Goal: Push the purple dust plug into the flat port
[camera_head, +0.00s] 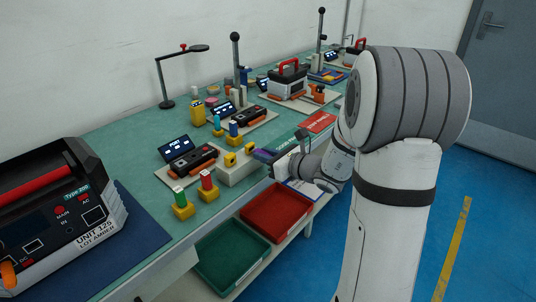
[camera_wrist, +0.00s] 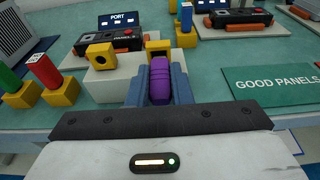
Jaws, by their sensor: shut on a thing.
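The purple dust plug (camera_wrist: 160,82) is held between the two blue-grey fingers of my gripper (camera_wrist: 159,92) in the wrist view. A white block (camera_wrist: 112,84) stands just beyond and to the left, with two yellow port pieces on it. The left yellow port (camera_wrist: 100,56) shows a dark opening. The right yellow port (camera_wrist: 155,46) is straight beyond the plug and partly hidden by it. I cannot tell its opening's shape or whether the plug touches it. In the head view my gripper (camera_head: 266,155) is at the right side of the white block (camera_head: 238,173).
Red and green plugs in yellow holders (camera_head: 183,207) stand left of the block. A black and orange panel (camera_head: 190,160) and small screen lie behind it. Red (camera_head: 304,208) and green trays sit below the table's front edge. A green "GOOD PANELS" mat (camera_wrist: 270,82) is at the right.

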